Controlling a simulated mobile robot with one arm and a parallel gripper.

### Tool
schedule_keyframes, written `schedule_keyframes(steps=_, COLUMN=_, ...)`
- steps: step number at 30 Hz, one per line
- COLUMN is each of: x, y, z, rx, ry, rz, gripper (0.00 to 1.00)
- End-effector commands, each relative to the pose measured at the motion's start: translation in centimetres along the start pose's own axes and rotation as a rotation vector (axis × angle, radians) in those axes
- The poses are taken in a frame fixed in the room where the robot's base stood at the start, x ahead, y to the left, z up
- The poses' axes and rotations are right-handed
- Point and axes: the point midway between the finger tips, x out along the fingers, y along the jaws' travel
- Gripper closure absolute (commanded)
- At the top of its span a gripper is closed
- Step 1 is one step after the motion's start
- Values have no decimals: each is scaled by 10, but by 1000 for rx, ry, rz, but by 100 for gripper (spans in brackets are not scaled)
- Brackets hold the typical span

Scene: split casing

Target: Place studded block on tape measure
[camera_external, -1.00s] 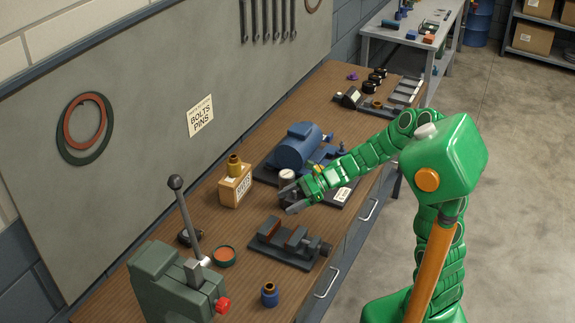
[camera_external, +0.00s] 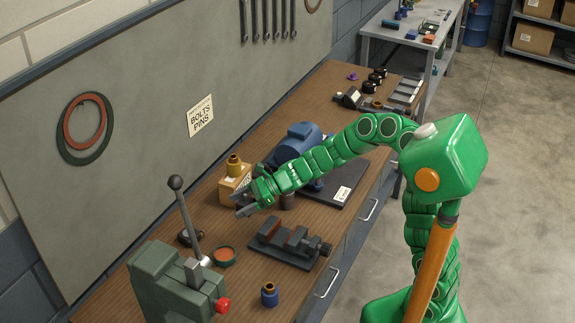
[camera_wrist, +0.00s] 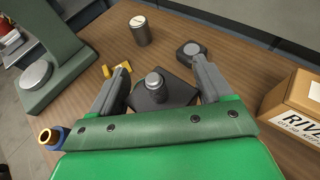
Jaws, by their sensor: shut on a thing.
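The studded block (camera_wrist: 152,98) is a dark, square block with a grey round stud on top. In the wrist view it sits between the two fingers of my gripper (camera_wrist: 160,66), which is shut on it. In the outside view my gripper (camera_external: 239,205) is over the bench in front of the bin box, and the block cannot be made out clearly. The likely tape measure (camera_wrist: 190,51) is a dark, rounded square with a grey disc, lying flat beyond the right fingertip. In the outside view it lies near the press lever (camera_external: 186,238), apart from the gripper.
A cardboard box (camera_external: 234,188) with a brass piece on top stands beside my gripper. The green lever press (camera_external: 165,278), a red-filled bowl (camera_external: 223,257), a vise (camera_external: 290,244) and a blue bottle (camera_external: 269,295) stand around. A dark can (camera_wrist: 141,32) stands left of the tape measure.

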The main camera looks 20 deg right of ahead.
Motion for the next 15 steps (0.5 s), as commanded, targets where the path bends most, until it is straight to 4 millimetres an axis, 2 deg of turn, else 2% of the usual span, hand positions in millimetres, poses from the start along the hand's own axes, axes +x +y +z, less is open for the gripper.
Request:
schedule_keyframes(steps=6, x=34, y=7, z=22, rx=-5, ry=-4, rz=2, gripper=97)
schedule_keyframes(steps=15, x=69, y=17, z=43, rx=-2, ry=-3, rz=-1, gripper=97)
